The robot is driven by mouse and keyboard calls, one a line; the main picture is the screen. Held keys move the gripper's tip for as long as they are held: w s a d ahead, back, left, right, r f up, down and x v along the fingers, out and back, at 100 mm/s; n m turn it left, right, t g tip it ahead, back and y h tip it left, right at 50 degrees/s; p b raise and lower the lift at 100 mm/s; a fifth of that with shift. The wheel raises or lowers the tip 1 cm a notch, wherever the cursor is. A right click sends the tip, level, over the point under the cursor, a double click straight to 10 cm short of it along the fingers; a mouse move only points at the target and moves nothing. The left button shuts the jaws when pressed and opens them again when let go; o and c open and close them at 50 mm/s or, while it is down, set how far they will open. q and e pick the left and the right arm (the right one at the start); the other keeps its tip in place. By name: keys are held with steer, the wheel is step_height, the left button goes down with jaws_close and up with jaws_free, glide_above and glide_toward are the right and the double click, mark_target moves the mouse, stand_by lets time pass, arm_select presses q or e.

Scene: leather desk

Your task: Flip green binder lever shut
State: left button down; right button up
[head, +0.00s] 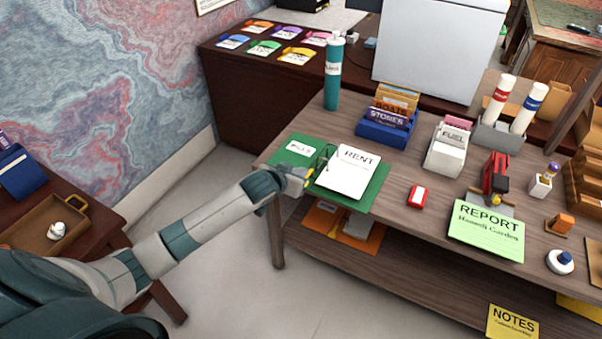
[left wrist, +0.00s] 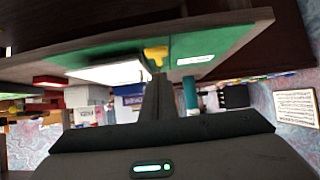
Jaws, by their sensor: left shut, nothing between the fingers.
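The green binder (head: 371,191) lies open on the near left part of the wooden desk. A white RENT sheet (head: 348,171) lies on its right side, and a white label is on its left cover. Its metal ring mechanism (head: 322,160) stands between them. My left gripper (head: 304,180) reaches in from the left at the binder's front edge. It is shut and empty. In the left wrist view the fingers (left wrist: 158,82) point at a yellow lever tip (left wrist: 156,54) by the green cover (left wrist: 222,42). Whether they touch it I cannot tell. My right gripper is out of view.
A teal bottle (head: 332,75) and a blue card box (head: 386,128) stand behind the binder. A red-and-white item (head: 417,197) lies to its right, then a green REPORT sheet (head: 488,233). An orange folder (head: 325,220) lies on the shelf below. Open floor lies left of the desk.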

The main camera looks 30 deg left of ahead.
arm_select(q)
steer(key=shift+w, duration=0.1)
steer(key=shift+w+r, duration=0.15)
steer(key=shift+w, duration=0.5)
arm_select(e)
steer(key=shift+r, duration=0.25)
arm_select(q)
steer(key=shift+r+p, duration=0.15)
steer(key=shift+p, duration=0.25)
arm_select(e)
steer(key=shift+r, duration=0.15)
